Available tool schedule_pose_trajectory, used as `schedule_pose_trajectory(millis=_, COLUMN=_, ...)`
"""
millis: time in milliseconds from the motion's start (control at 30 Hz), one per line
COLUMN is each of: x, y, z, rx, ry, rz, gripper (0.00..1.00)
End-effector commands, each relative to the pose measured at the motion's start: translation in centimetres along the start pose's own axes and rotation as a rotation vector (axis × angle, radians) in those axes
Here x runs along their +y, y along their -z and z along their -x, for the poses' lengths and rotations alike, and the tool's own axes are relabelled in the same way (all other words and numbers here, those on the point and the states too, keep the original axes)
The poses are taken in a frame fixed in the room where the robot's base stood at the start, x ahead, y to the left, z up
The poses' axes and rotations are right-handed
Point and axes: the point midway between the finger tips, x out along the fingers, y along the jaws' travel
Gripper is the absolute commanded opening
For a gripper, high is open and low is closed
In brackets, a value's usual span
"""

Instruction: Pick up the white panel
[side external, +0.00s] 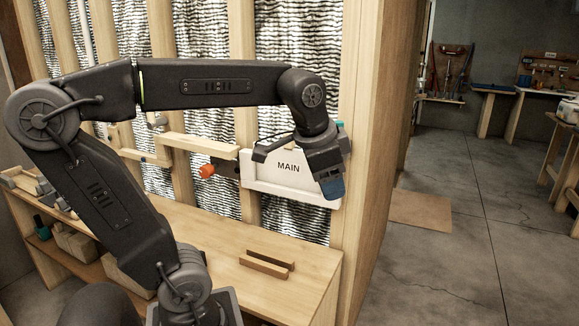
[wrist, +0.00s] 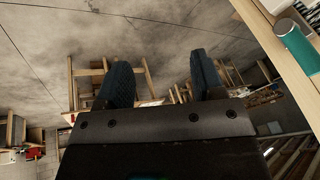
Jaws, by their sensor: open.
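The white panel (side external: 275,182) with the word MAIN hangs upright at the stud wall in the side external view. My gripper (side external: 333,188) is in front of the panel's right end and hides part of it. I cannot tell from this view whether it touches the panel. In the wrist view my gripper (wrist: 160,78) has its two dark blue fingers apart, with nothing visible held between them. I cannot make out the panel in the wrist view.
A wooden bench (side external: 215,235) stands below the panel, with a slotted wooden block (side external: 266,265) on it. An orange valve knob (side external: 207,171) is left of the panel. A teal cylinder (wrist: 297,44) shows at the wrist view's upper right. Open concrete floor (side external: 440,250) lies to the right.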

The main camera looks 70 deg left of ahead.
Motion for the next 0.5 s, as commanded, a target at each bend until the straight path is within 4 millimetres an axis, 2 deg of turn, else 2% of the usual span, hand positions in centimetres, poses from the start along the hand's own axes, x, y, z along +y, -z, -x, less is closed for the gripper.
schedule_pose_trajectory(millis=33, x=-2.6, y=1.5, z=0.1, rx=-0.042, ry=0.025, rz=-0.039, gripper=0.62)
schedule_pose_trajectory(millis=100, x=-5.9, y=3.1, z=0.4, rx=-0.102, ry=0.051, rz=-0.111, gripper=0.62)
schedule_pose_trajectory(millis=233, x=-12.5, y=5.1, z=0.4, rx=-0.222, ry=0.077, rz=-0.232, gripper=0.62)
schedule_pose_trajectory(millis=367, x=-19.3, y=5.8, z=-0.1, rx=-0.349, ry=0.072, rz=-0.338, gripper=0.62)
schedule_pose_trajectory(millis=500, x=-26.4, y=5.0, z=-1.0, rx=-0.481, ry=0.03, rz=-0.434, gripper=0.62)
